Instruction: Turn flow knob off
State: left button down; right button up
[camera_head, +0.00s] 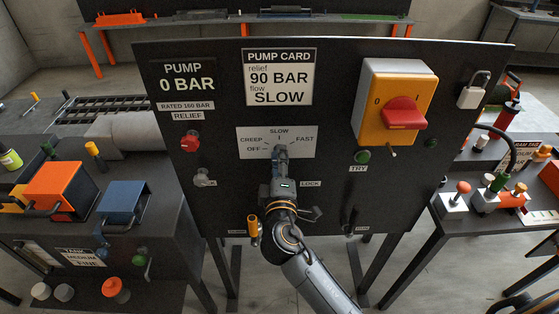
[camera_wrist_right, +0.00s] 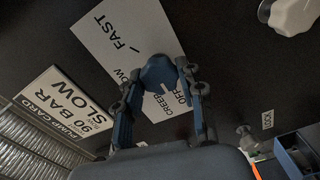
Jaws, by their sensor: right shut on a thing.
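The flow knob (camera_wrist_right: 159,72) is a dark blue-grey knob on a white dial plate (camera_head: 250,143) marked OFF, CREEP, SLOW and FAST. My right gripper (camera_head: 280,154) reaches up from below in the head view and covers most of the knob. In the right wrist view its two fingers (camera_wrist_right: 160,92) are shut on the knob, one on each side. Which mark the knob points at is hard to tell. The pump card (camera_head: 279,76) above reads relief 90 BAR, flow SLOW. The pump display (camera_head: 184,77) reads 0 BAR. My left gripper is not in view.
A red relief knob (camera_head: 189,142) is left of the dial. A yellow box with a red rotary switch (camera_head: 404,113) is at right, beside a padlock (camera_head: 473,89). A green TRY button (camera_head: 362,157) is below it. Side tables (camera_head: 110,232) flank the dark panel.

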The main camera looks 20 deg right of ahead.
jog(key=o, duration=1.2)
jog(key=v, duration=1.2)
